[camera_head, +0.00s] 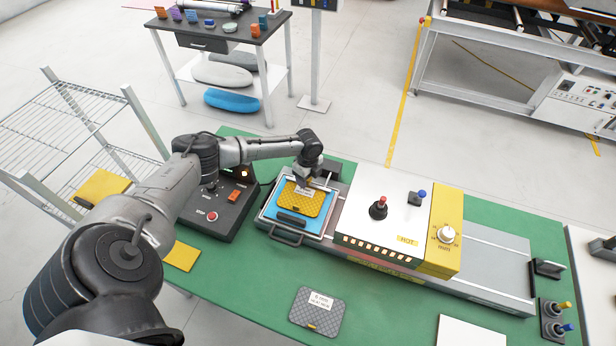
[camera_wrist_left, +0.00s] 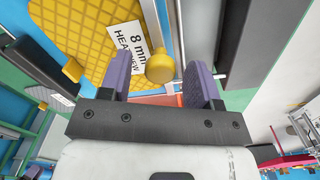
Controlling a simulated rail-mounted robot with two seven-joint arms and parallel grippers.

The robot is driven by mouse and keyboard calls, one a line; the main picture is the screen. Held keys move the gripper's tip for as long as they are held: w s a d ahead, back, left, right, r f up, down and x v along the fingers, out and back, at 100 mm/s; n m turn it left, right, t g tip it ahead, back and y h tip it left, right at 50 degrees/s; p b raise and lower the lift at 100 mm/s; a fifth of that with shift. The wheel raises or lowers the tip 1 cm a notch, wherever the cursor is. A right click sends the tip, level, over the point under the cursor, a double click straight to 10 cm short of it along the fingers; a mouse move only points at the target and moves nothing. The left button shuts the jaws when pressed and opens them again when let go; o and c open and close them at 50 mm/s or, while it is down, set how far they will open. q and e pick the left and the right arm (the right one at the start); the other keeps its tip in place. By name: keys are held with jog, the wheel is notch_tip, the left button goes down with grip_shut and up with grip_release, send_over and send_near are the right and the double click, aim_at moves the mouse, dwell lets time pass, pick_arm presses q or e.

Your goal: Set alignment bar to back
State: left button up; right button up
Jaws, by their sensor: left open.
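A yellow textured board (camera_head: 305,204) with an "8 mm" label lies on a blue tray (camera_head: 268,211) with a front handle. A dark bar (camera_head: 291,219) lies across the front of the board; I cannot tell if it is the alignment bar. My left gripper (camera_head: 306,180) is over the back of the tray. In the left wrist view my left gripper (camera_wrist_left: 160,66) is open, its purple fingers on either side of a yellow knob (camera_wrist_left: 161,68) beside the labelled board (camera_wrist_left: 85,45). I cannot tell whether the fingers touch the knob. My right gripper does not show.
A white heater housing (camera_head: 375,205) marked HOT stands right of the tray, with a yellow dial block (camera_head: 444,235). A black control box (camera_head: 226,208) stands left. A grey board (camera_head: 316,310) lies on the green table (camera_head: 250,290). A wire rack (camera_head: 60,125) stands far left.

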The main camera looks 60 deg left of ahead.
pick_arm(q)
grip_shut()
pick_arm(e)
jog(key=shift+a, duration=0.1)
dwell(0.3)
